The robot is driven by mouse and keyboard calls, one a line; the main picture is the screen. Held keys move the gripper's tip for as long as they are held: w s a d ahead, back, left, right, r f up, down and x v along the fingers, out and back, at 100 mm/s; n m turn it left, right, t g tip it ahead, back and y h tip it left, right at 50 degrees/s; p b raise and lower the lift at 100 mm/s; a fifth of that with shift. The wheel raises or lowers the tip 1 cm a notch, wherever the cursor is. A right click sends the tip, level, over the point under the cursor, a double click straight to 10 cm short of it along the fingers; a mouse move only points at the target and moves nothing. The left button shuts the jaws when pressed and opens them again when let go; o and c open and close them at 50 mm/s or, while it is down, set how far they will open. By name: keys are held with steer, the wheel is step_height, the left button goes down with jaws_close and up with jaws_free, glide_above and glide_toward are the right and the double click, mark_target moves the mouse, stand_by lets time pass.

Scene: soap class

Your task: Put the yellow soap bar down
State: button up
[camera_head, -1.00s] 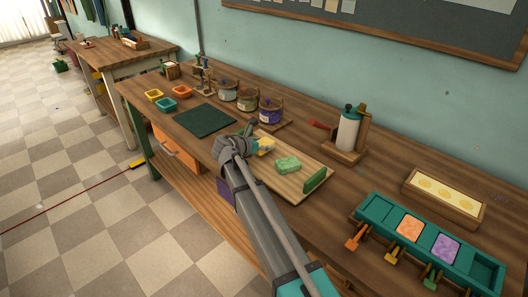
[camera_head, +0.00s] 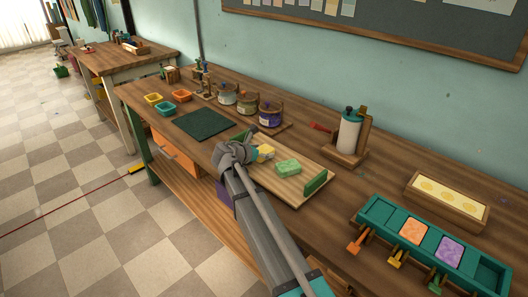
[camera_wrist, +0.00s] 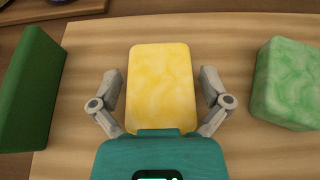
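The yellow soap bar (camera_head: 265,153) lies on the light wooden board (camera_head: 287,188), near its left part. In the wrist view the yellow bar (camera_wrist: 161,85) is between the two grey fingers of my gripper (camera_wrist: 160,85). A narrow gap shows on each side, so the fingers are open around it and not pressing. In the head view my gripper (camera_head: 250,153) is low over the board and partly covers the bar. The green soap bar (camera_head: 288,168) lies to the right on the same board; it also shows in the wrist view (camera_wrist: 290,82).
The board has dark green end pieces, one at its right end (camera_head: 315,182). A dark green mat (camera_head: 202,122) lies left, with several jars behind. A teal tray with soap blocks (camera_head: 375,212) and a pump dispenser (camera_head: 349,133) stand right. Bare table lies between.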

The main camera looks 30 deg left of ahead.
steer(key=shift+r, duration=0.1)
stand_by(0.3)
steer(key=shift+r, duration=0.1)
steer(key=p+v, duration=0.4)
steer(key=v, duration=0.6)
steer(key=shift+s+r+p, duration=0.15)
steer(key=shift+s+p, duration=0.05)
steer(key=shift+p, duration=0.1)
steer(key=shift+v, duration=0.75)
